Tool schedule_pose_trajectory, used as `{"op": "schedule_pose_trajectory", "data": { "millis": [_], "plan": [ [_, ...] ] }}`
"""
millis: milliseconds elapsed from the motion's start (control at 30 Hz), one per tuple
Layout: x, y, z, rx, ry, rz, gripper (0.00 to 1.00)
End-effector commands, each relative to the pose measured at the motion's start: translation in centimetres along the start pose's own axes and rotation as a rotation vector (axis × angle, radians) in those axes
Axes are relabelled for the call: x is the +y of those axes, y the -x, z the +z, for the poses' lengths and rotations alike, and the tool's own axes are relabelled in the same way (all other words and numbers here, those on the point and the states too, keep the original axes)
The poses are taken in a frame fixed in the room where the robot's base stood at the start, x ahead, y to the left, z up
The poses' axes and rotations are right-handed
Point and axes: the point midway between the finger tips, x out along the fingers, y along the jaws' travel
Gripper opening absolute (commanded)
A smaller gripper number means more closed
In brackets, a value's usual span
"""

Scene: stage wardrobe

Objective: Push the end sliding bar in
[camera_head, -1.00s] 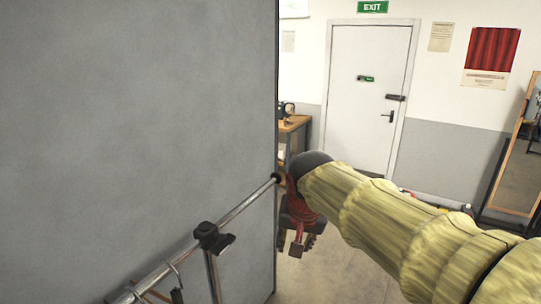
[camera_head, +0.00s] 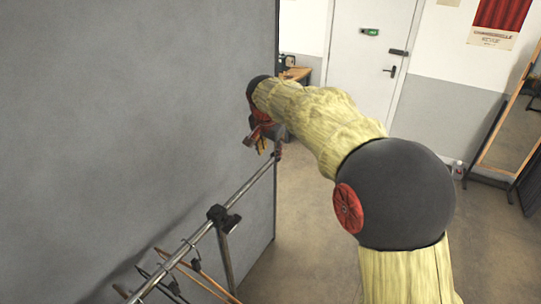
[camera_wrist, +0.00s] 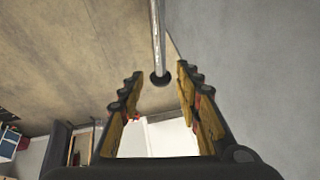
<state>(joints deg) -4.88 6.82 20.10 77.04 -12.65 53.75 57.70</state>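The sliding bar (camera_head: 252,183) is a thin metal rail running along the grey panel from the lower left to a dark end near the panel's edge. In the wrist view, the bar (camera_wrist: 157,35) comes down from the top, and its round dark end cap (camera_wrist: 160,79) shows between my fingers. My gripper (camera_head: 262,144) is just beyond and above the bar's far end in the head view. In the wrist view, my gripper (camera_wrist: 160,75) is open with nothing held. Whether a finger touches the bar cannot be told.
The grey panel (camera_head: 130,110) stands close along the left of the bar. A black bracket (camera_head: 223,218) supports the bar, and several hangers (camera_head: 190,250) hang nearer me. Open floor (camera_head: 305,215) lies right; a door (camera_head: 375,50) and mirror (camera_head: 512,125) stand farther back.

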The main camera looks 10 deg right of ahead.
Motion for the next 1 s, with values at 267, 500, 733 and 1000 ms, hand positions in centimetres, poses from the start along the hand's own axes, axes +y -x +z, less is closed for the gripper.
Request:
{"op": "schedule_pose_trajectory", "data": {
  "millis": [267, 500, 733, 1000],
  "plan": [
    [0.1, -4.2, 0.0, -0.003, 0.000, 0.002, 0.34],
    [0.1, -5.7, 0.0, -0.002, 0.000, 0.000, 0.34],
    [0.1, -5.8, 0.0, -0.002, 0.001, 0.000, 0.34],
    [0.1, -5.7, 0.0, -0.001, 0.001, 0.000, 0.19]
  ]
}}
